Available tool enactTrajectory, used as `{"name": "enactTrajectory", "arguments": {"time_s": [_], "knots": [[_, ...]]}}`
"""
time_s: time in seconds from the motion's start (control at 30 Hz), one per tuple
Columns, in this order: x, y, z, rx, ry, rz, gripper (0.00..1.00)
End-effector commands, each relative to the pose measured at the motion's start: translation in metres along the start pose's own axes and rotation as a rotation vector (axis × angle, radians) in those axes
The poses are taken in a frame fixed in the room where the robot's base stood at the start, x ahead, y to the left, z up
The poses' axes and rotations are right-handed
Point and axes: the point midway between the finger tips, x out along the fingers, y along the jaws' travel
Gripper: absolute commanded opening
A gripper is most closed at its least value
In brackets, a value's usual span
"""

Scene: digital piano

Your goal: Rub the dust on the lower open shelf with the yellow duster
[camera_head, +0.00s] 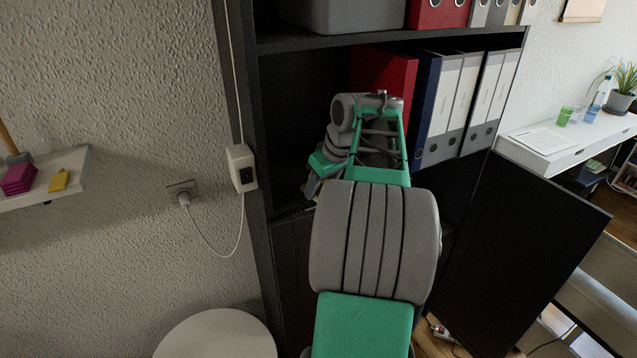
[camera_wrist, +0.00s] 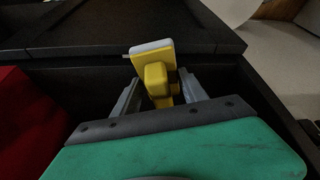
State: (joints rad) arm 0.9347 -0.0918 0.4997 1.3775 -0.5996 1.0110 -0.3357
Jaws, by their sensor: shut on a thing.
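The yellow duster (camera_wrist: 158,80) is between the two fingers of my gripper (camera_wrist: 157,97) in the wrist view. My gripper is shut on it, and its pale pad faces away from the hand. In the head view my arm reaches into the lower open shelf (camera_head: 286,198) of the dark cabinet, left of the binders. There my gripper (camera_head: 313,187) is mostly hidden by my own wrist. I cannot make out any dust, and my arm covers much of the shelf board. I cannot tell whether the pad touches the board.
A red binder (camera_head: 385,88) and blue and white binders (camera_head: 440,105) stand right of my arm. A dark cabinet door (camera_head: 530,255) stands open at lower right. A white socket box (camera_head: 241,168) with a cable is on the wall left. A round white stool (camera_head: 215,335) is below.

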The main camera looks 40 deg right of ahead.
Motion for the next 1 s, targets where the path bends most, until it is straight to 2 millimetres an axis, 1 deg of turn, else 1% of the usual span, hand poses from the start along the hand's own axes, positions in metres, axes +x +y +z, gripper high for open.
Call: {"name": "enactTrajectory", "arguments": {"time_s": [0.07,0.13,0.23,0.5,0.6,0.77,1.0], "knots": [[0.001,-0.001,0.004,0.002,-0.003,-0.002,0.12],[-0.003,-0.001,0.003,0.002,-0.004,-0.003,0.12],[-0.001,-0.001,0.001,0.001,-0.004,-0.004,0.12],[0.007,0.006,-0.025,0.0,-0.003,-0.003,0.12],[0.011,0.009,-0.032,0.001,-0.004,-0.003,0.12],[0.013,0.01,-0.036,0.0,-0.003,-0.002,0.12],[0.023,0.015,-0.057,0.0,-0.003,-0.003,0.12]]}}
